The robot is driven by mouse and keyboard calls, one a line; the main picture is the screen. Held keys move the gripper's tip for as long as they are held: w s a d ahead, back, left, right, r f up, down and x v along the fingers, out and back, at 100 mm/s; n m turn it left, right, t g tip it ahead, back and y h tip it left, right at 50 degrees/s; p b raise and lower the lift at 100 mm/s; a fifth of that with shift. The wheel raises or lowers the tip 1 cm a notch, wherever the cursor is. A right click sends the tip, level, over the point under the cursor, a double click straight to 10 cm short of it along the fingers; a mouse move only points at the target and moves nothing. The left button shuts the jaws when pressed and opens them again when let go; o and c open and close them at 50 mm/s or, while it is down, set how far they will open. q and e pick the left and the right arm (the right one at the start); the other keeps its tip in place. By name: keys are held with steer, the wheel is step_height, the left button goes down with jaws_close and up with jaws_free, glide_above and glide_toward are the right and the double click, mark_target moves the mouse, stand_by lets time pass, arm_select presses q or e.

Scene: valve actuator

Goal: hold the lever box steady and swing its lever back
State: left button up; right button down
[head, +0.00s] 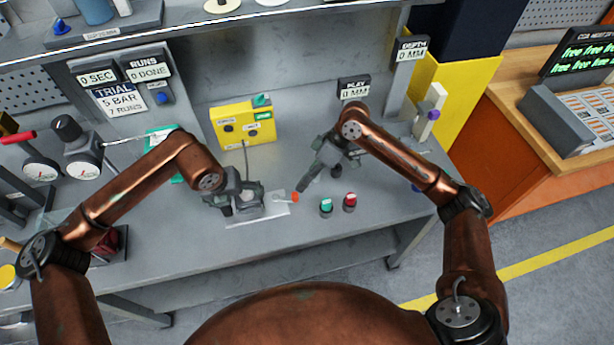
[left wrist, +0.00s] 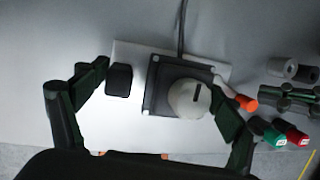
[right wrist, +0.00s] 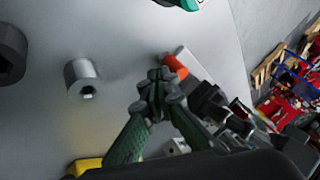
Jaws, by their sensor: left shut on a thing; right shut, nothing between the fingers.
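The lever box (left wrist: 158,92) is a dark grey box with a pale round hub (left wrist: 187,99) on a white plate (head: 262,219). Its lever has an orange tip (head: 295,197), pointing right in the head view; the tip also shows in the right wrist view (right wrist: 175,66). My left gripper (head: 243,202) is shut on the lever box, with a finger at either side in the left wrist view. It hides much of the box from the head. My right gripper (right wrist: 157,84) is shut and empty, its fingertips close beside the orange tip; I cannot tell whether they touch.
Grey metal cylinders (right wrist: 83,78) stand near my right gripper. A yellow panel (head: 230,127) is behind the box, with a cable running down. The bench front is mostly clear.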

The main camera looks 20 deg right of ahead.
mark_target(297, 200)
steer(key=shift+s+a+f+m+t, duration=0.1)
steer(key=shift+s+m+t, duration=0.4)
steer(key=shift+s+m, duration=0.2)
stand_by(0.5)
steer(key=shift+s+m, duration=0.2)
steer(key=shift+m, duration=0.1)
steer(key=shift+s+a+m+t, duration=0.2)
steer(key=shift+s+m+t, duration=0.2)
steer(key=shift+s, duration=0.3)
steer(key=shift+s+a, duration=0.5)
steer(key=shift+s, duration=0.25)
steer(key=shift+s+a, duration=0.45)
steer(key=shift+s, duration=0.3)
steer(key=shift+s+a, duration=0.5)
steer(key=shift+a, duration=0.2)
steer(key=shift+s+a, duration=0.45)
steer(key=shift+a, duration=0.35)
